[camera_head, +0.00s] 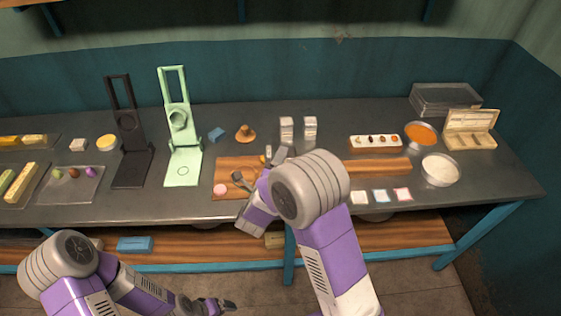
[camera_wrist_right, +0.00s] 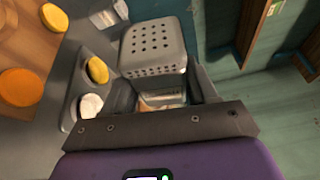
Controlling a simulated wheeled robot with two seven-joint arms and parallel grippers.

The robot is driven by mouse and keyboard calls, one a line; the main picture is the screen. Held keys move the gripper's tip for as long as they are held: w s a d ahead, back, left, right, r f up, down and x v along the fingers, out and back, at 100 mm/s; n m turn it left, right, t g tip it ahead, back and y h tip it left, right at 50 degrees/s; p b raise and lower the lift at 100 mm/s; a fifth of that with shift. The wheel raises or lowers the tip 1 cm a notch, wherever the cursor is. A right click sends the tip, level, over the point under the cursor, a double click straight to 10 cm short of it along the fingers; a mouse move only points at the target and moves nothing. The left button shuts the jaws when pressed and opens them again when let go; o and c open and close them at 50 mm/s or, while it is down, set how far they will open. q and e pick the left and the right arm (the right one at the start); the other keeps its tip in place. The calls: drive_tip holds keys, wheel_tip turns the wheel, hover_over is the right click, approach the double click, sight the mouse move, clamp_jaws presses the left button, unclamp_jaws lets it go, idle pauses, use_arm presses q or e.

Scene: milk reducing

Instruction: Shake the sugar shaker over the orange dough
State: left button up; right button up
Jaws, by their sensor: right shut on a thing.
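In the right wrist view, a grey shaker (camera_wrist_right: 155,47) with a perforated lid sits between the fingers of my right gripper (camera_wrist_right: 165,88). In the head view, my right gripper (camera_head: 262,176) is low over the wooden board (camera_head: 228,164), shut on the shaker, which is mostly masked there by the gripper and wrist. A flat round orange piece (camera_wrist_right: 20,87), which looks like the orange dough, lies on wood at the left of the wrist view, apart from the shaker. I cannot pick it out clearly in the head view. My left gripper (camera_head: 218,305) is at the bottom, away from the table.
A pink ball (camera_head: 220,190) lies on the board. A green press (camera_head: 181,130) and a black press (camera_head: 128,135) stand left of it. Bowls with orange (camera_head: 421,133) and white (camera_head: 440,170) contents are at right. Small square cards (camera_head: 380,196) lie near the front edge.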

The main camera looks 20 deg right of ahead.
drive_tip(key=shift+a+f+n+t+h+b, duration=0.15)
drive_tip(key=shift+f+n+t+b, duration=0.35)
drive_tip(key=shift+f+n+b, duration=0.8)
drive_tip(key=shift+d+f+n+t+h+b, duration=0.1)
drive_tip(key=shift+f+n+t+h+b, duration=0.3)
drive_tip(key=shift+f+n+b, duration=0.9)
drive_tip(key=shift+r, duration=0.25)
